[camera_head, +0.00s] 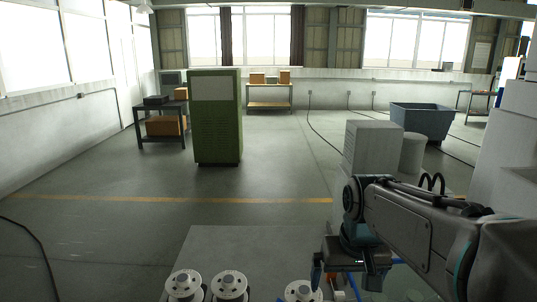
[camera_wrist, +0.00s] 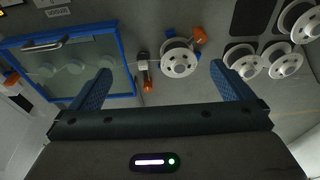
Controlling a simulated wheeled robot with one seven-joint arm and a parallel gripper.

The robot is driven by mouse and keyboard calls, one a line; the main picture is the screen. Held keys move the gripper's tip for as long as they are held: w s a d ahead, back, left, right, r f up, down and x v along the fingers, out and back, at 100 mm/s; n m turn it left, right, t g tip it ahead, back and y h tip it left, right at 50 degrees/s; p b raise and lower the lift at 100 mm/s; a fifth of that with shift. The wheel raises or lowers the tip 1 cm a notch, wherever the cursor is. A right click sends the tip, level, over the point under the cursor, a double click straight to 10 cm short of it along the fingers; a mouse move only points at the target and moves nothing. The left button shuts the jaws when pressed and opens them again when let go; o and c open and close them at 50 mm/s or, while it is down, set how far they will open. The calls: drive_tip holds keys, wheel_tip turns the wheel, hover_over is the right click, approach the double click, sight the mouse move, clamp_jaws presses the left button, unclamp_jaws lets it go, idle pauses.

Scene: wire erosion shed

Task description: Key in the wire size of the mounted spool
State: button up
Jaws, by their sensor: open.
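My gripper (camera_wrist: 160,68) is open and empty, with its two blue fingers spread apart in the wrist view. A white flanged spool (camera_wrist: 180,60) shows beyond and between the fingertips, beside small orange and blue parts; it looks like the mounted one. A spool in the head view (camera_head: 302,291), left of my gripper (camera_head: 345,276), is probably the same one, cut by the lower edge. No wire size can be read on it. A dark panel edge with a small orange patch (camera_wrist: 10,4) is cut off at the top left corner; I cannot tell whether it is a keypad.
A blue-framed glass panel (camera_wrist: 132,62) with a handle lies left in the wrist view. Several loose white spools (camera_wrist: 282,60) are at the right. In the head view, a green cabinet (camera_head: 217,130), a grey box (camera_head: 373,147) and a blue bin (camera_head: 421,121) stand beyond; the floor between is open.

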drive_tip(key=s+f+t+b, duration=0.1)
drive_tip(key=s+f+b, duration=0.1)
drive_tip(key=s+f, duration=0.4)
drive_tip(key=s, duration=0.4)
drive_tip(key=shift+f, duration=0.4)
drive_tip(key=shift+s, duration=0.1)
idle(0.9)
